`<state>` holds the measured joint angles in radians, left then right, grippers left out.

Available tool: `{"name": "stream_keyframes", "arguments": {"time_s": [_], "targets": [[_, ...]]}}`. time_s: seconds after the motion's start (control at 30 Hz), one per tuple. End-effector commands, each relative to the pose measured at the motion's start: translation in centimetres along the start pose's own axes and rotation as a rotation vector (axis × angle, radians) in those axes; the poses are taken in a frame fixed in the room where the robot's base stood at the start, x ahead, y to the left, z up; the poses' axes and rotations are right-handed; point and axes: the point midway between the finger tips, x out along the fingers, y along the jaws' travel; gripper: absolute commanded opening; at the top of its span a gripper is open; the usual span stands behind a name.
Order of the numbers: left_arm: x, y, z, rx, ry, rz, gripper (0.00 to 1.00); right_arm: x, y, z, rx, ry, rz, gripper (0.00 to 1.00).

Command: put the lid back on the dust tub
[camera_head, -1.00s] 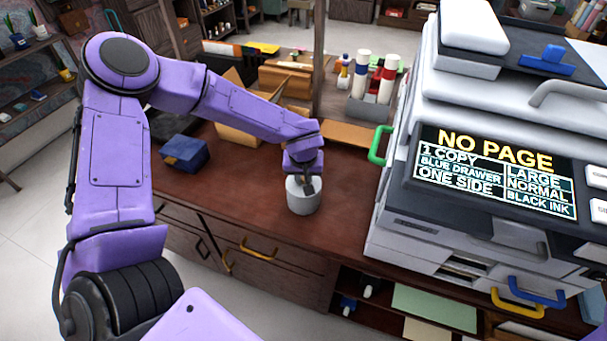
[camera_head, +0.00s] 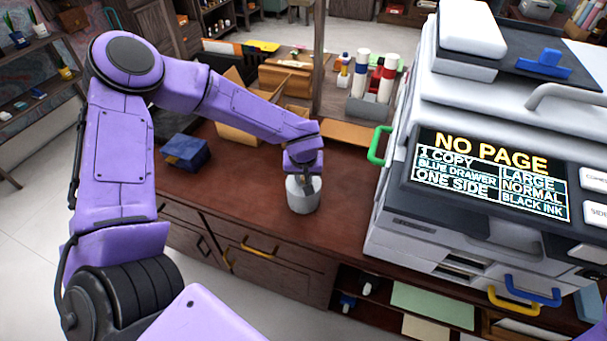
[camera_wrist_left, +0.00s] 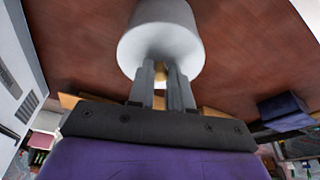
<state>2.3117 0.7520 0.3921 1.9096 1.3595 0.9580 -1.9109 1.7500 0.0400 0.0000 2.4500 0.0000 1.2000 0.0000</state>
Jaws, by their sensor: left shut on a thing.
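The white dust tub (camera_head: 303,197) stands upright on the brown desk, left of the printer. My left gripper (camera_head: 305,182) points down at the top of the tub. In the left wrist view its fingers (camera_wrist_left: 161,82) are shut on a small yellowish knob (camera_wrist_left: 160,72), which I take to be the lid's. The pale round top (camera_wrist_left: 160,40) lies right beyond the fingertips. Lid and tub look alike in colour, so I cannot tell where one ends or whether the lid is fully seated. My right gripper is not in view.
A large printer (camera_head: 480,190) with a green handle (camera_head: 379,146) stands right of the tub. A dark blue box (camera_head: 187,152) lies to the left. A rack of bottles (camera_head: 368,103) and cardboard pieces (camera_head: 240,120) are behind. The desk (camera_head: 255,195) around the tub is clear.

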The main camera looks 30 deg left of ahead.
Motion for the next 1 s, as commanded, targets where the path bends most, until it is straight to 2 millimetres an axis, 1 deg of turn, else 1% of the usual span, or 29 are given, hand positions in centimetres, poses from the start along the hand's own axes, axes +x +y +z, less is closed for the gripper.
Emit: {"name": "stream_keyframes", "arguments": {"time_s": [0.37, 0.4, 0.43, 0.47, 0.67, 0.73, 0.77, 1.0], "targets": [[0.01, 0.02, -0.01, 0.000, 0.000, 0.001, 0.00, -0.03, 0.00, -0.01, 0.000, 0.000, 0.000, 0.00], [0.01, 0.02, -0.01, 0.000, 0.000, 0.001, 0.32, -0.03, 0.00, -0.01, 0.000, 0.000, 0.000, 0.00], [0.01, 0.02, -0.01, 0.000, 0.000, 0.001, 0.42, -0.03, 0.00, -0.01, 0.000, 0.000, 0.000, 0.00], [0.01, 0.02, -0.01, 0.000, 0.000, 0.001, 0.49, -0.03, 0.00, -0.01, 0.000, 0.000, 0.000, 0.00], [0.01, 0.01, -0.01, 0.000, 0.000, 0.001, 0.49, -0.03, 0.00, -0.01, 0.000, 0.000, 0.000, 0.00], [0.01, 0.01, -0.01, 0.000, 0.000, 0.001, 0.69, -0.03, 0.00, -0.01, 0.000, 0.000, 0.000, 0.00], [0.01, 0.01, -0.01, 0.000, 0.000, 0.001, 0.75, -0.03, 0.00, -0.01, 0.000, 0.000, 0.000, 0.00], [0.00, 0.01, -0.01, 0.000, 0.000, 0.001, 0.75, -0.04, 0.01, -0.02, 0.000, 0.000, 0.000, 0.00]]}}
